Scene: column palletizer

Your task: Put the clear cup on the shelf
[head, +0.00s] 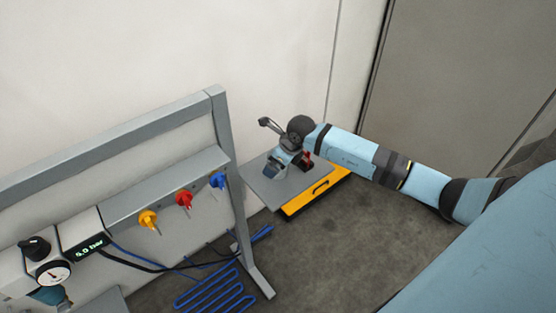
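My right arm comes in from the right and reaches over a grey-topped surface (262,188) with a yellow front and a black handle. My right gripper (275,168) is at the end of this arm, low over the grey top. It is small and partly hidden by its own wrist, so I cannot tell whether it is open or holds anything. I cannot make out the clear cup. No surface can be identified surely as the shelf. My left gripper is out of view.
A grey frame (218,130) at the left carries yellow (148,219), red (184,199) and blue (218,180) valve handles. A pressure gauge (53,273) and display (90,248) sit lower left. A small red object (307,160) is beside my wrist. Blue hoses (215,292) lie on the floor.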

